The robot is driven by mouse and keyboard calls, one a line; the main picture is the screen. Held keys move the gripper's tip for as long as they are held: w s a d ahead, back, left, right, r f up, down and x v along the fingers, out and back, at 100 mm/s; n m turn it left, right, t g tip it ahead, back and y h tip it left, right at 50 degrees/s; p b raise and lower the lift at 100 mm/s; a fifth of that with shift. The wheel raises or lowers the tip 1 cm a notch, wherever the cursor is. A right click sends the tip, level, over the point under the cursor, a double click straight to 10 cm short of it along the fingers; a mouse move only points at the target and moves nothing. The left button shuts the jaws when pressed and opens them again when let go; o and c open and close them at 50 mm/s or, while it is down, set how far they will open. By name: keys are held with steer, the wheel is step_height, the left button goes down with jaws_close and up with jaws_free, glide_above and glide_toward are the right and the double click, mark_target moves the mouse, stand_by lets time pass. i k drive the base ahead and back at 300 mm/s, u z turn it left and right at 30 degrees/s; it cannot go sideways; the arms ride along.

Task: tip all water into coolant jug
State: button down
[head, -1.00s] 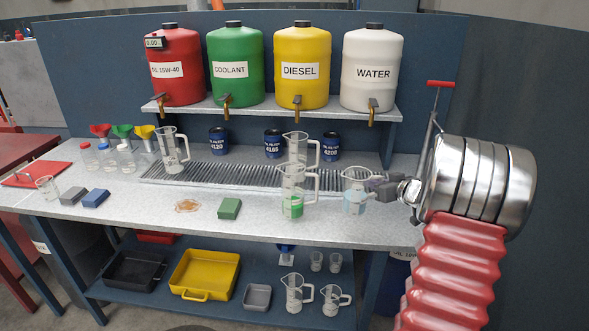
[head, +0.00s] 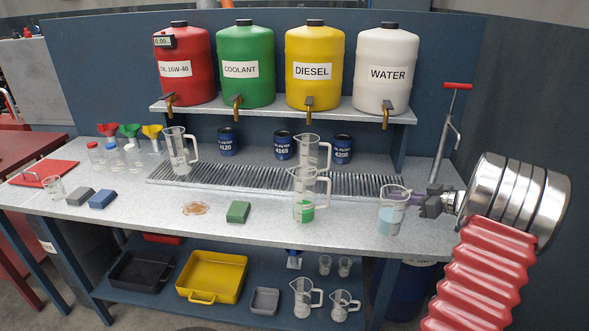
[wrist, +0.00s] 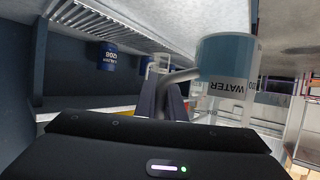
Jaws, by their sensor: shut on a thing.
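My gripper (head: 432,201) is shut on the handle of a clear jug (head: 392,212) with pale blue water in its lower part. The jug is upright at the right end of the bench; I cannot tell whether its base touches the bench. In the wrist view the jug (wrist: 228,62) appears upside down, with a WATER label and the handle between the fingers (wrist: 162,98). A clear jug with green liquid (head: 306,200), likely the coolant jug, stands on the bench to the left of it, apart from it. Its label cannot be read.
Another clear jug (head: 318,152) stands behind the green-liquid jug on the slatted drain grate (head: 240,178). A green block (head: 238,212) and an amber puddle (head: 195,208) lie further left. Above is a shelf (head: 290,107) with labelled tanks. Bench space between the two liquid jugs is clear.

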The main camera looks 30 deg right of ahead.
mark_target(309, 196)
steer(key=i, duration=0.85)
steer(key=z, duration=0.1)
